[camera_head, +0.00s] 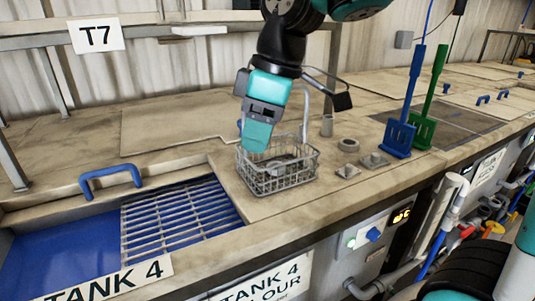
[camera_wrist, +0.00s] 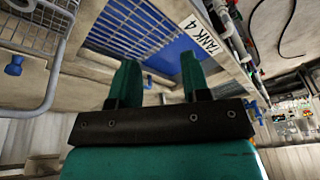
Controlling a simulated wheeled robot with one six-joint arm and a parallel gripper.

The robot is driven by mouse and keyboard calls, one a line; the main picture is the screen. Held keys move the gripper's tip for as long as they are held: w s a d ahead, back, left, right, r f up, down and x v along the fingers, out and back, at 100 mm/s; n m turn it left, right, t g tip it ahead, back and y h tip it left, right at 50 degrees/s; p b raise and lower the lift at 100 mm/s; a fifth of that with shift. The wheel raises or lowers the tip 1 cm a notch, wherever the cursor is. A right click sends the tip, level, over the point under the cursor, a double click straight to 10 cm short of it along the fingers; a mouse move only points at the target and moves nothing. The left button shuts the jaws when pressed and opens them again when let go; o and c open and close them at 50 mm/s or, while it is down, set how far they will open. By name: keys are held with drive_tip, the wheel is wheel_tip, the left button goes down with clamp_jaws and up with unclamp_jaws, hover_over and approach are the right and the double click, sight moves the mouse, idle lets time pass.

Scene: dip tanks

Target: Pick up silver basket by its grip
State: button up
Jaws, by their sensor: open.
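The silver basket (camera_head: 286,184), an open wire basket with small metal parts inside, stands upright on the worktop beside the tank. Its tall hoop handle (camera_head: 305,118) rises at the right; its top is partly hidden behind my arm. My gripper (camera_head: 256,135) points down over the basket's back left side, left of the handle. In the wrist view my gripper (camera_wrist: 158,75) has its two teal fingers apart with nothing held between them. There the basket's mesh (camera_wrist: 38,38) and grey handle tube (camera_wrist: 52,88) lie left of the fingers, outside the gap.
A tank with a slatted rack (camera_head: 165,222) and blue interior lies left of the basket, with a blue handle (camera_head: 110,180) behind it. Small metal parts (camera_head: 348,145) lie to the right. A blue paddle (camera_head: 402,125) and a green paddle (camera_head: 428,115) stand beyond them.

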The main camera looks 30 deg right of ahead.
drive_tip(key=w+d+r+n+t+h+p, duration=0.1)
drive_tip(key=w+d+r+n+h+p, duration=0.4)
drive_tip(key=w+d+r, duration=1.15)
drive_tip(key=shift+w+a+f+n+y, duration=0.15)
drive_tip(key=shift+w+f+n+y, duration=0.45)
drive_tip(key=shift+f, duration=2.25)
drive_tip(key=shift+w+a+f+n+y, duration=0.15)
drive_tip(key=shift+w+f, duration=0.9)
drive_tip(key=shift+f, duration=1.8)
drive_tip(key=shift+w+a+f+n+y, duration=0.1)
drive_tip(key=shift+w+f+n+y, duration=0.45)
drive_tip(key=shift+f, duration=2.3)
drive_tip(key=shift+w+m, duration=0.2)
drive_tip(key=shift+m, duration=0.1)
clamp_jaws()
drive_tip(key=shift+r, duration=0.15)
